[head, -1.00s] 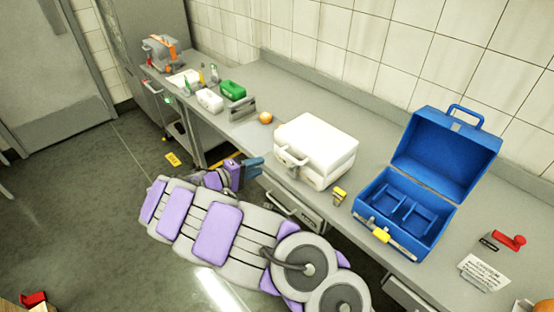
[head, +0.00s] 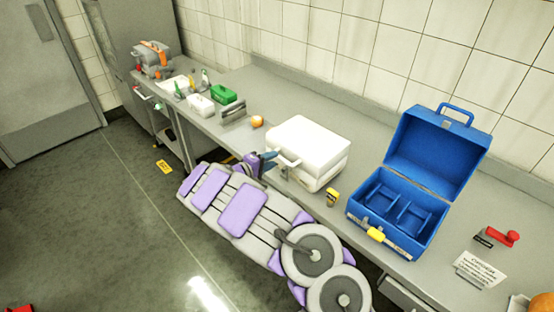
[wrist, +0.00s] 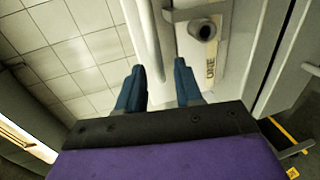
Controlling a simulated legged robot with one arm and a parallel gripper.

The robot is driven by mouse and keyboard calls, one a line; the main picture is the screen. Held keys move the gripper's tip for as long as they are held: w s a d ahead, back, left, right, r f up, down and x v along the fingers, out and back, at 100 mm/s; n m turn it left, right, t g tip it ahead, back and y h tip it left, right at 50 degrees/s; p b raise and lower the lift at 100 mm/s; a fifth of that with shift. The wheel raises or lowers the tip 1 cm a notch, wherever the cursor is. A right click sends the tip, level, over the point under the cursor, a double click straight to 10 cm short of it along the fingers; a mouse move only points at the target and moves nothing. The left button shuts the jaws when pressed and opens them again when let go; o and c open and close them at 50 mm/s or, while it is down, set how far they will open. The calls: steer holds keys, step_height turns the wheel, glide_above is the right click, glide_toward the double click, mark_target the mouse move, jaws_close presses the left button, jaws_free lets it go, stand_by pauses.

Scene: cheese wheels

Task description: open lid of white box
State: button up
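The white box (head: 312,144) stands on the counter in the head view with its lid shut. Its white handle (head: 288,161) sticks out at the front left. My gripper (head: 268,161) is just left of the handle, at about counter height. In the wrist view my gripper (wrist: 158,84) shows two blue fingers apart, with a gap between them. The white handle (wrist: 146,45) runs down toward this gap, and the box front (wrist: 210,65) with a round latch lies behind and right. I cannot tell whether the fingers touch the handle.
An open blue toolbox (head: 430,155) stands right of the white box. An orange fruit (head: 257,122) and a grey metal holder (head: 234,114) are to the left. The counter (head: 350,110) behind the box is clear.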

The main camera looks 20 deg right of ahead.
mark_target(279, 157)
steer(key=x, duration=0.4)
steer(key=shift+s+d, duration=0.15)
steer(key=shift+d, duration=0.05)
steer(key=shift+r, duration=0.1)
steer(key=shift+a, duration=0.1)
steer(key=shift+a, duration=0.15)
steer(key=shift+c, duration=1.1)
jaws_close()
